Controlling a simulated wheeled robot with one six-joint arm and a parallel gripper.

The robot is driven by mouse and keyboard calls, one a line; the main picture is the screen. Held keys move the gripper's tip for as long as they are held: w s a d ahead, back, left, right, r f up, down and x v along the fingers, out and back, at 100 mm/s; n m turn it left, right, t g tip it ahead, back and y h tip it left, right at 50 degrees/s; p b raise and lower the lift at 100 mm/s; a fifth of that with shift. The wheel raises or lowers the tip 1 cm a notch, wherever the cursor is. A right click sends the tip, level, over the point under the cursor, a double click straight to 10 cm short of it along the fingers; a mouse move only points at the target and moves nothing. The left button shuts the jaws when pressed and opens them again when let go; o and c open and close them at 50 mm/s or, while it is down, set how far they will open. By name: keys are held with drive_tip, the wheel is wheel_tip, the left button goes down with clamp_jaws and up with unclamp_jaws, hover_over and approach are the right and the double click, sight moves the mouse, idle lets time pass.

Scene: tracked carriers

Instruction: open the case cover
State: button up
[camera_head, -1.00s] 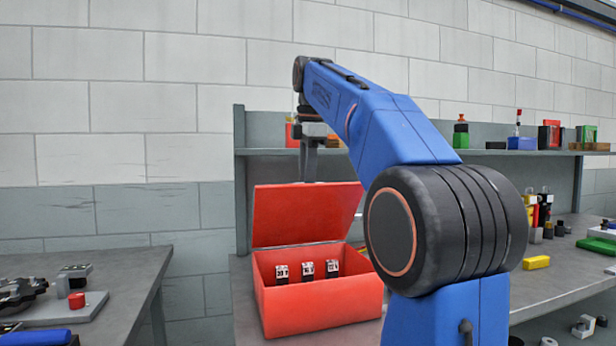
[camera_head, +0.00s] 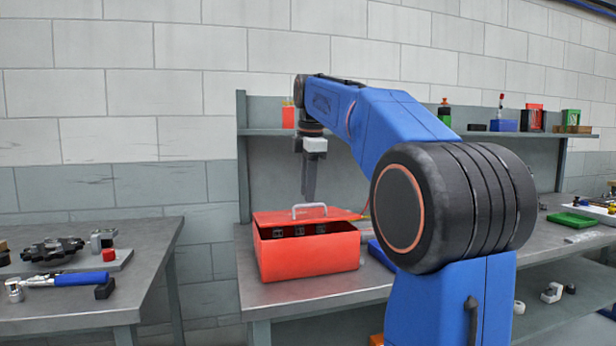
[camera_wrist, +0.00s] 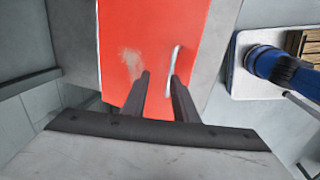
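The red case (camera_head: 308,259) stands on the workbench. Its red cover (camera_head: 277,217) is low and only slightly raised at the front, leaving a narrow gap. Several dark and light pieces show in that gap. A pale handle (camera_head: 309,206) stands on top of the cover. My gripper (camera_head: 309,197) points down just above the handle. In the wrist view the cover (camera_wrist: 150,25) is a red panel, and the handle (camera_wrist: 172,62) is by the right fingertip of my gripper (camera_wrist: 160,75). The fingers are apart with nothing seen held between them; contact with the handle is unclear.
A shelf (camera_head: 470,134) with small coloured items runs behind the bench. A blue item (camera_head: 381,254) lies right of the case, partly behind my arm. A separate table (camera_head: 60,312) with a blue-handled tool (camera_head: 78,280) stands at the left.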

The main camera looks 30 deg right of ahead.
sight(309, 218)
drive_tip(key=f, duration=0.1)
drive_tip(key=s+f, duration=0.1)
drive_tip(key=f, duration=0.1)
drive_tip(key=s+f, duration=0.1)
drive_tip(key=shift+s+a+f, duration=0.1)
drive_tip(key=shift+a+f, duration=0.15)
drive_tip(key=shift+a, duration=0.1)
drive_tip(key=s+r, duration=0.3)
drive_tip(key=r, duration=1.4)
drive_tip(key=shift+a, duration=0.45)
drive_tip(key=shift+s, duration=0.15)
